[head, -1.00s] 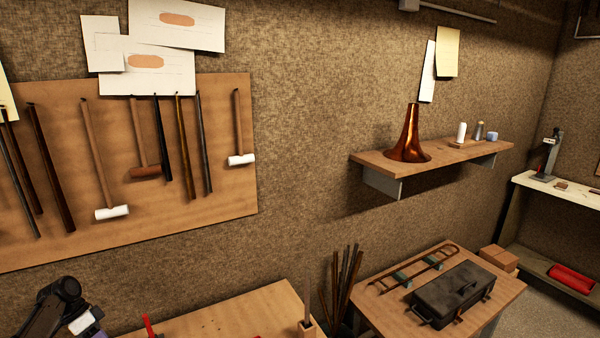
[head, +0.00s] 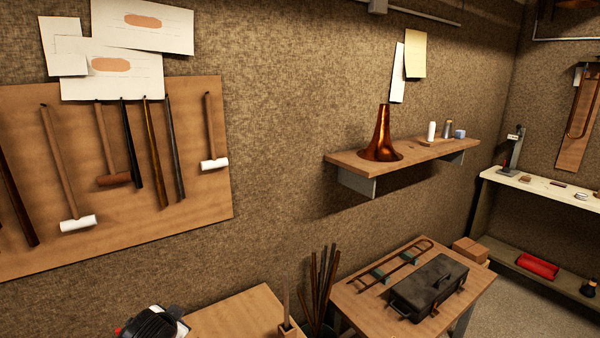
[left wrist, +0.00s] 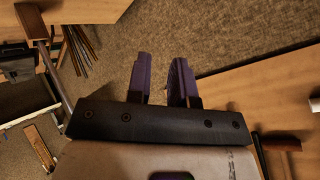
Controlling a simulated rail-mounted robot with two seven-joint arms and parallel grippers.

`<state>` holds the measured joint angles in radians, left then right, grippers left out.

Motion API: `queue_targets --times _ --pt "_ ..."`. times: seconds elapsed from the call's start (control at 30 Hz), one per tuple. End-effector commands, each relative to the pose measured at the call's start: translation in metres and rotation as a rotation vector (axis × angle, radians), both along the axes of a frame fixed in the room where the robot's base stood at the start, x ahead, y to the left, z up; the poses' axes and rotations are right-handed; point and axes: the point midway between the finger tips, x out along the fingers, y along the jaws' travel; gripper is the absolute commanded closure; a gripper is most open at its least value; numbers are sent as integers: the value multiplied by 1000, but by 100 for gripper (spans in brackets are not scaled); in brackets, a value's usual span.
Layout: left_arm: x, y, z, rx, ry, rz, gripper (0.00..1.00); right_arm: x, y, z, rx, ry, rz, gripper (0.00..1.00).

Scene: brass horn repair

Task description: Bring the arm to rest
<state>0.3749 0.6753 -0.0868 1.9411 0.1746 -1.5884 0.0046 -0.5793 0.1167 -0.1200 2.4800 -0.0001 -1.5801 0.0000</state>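My left gripper (left wrist: 162,82) shows in the left wrist view with its two purple fingers apart and nothing between them. It appears clear of the wall and the bench. In the head view only a dark part of my left arm (head: 152,322) shows at the bottom left edge, over the bench; its fingers cannot be made out there. My right gripper is in neither view.
A tool board (head: 120,210) with hanging mallets and rods is on the wall at left. A shelf (head: 430,152) holds a copper bell (head: 382,140). Below are a wooden bench (head: 240,312), upright rods (head: 322,285) and a table with a dark toolbox (head: 428,287).

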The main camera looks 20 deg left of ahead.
Motion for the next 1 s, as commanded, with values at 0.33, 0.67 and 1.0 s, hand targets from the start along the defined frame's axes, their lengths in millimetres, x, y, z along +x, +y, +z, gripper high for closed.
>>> queue_targets --times 0.33,0.67,1.0 --pt "-152 -185 -80 -219 -27 -214 79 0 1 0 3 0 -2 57" --pt "-268 -235 -173 -433 254 -143 79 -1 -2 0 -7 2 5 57" --pt "-323 -240 -170 -465 392 -105 79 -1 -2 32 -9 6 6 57"
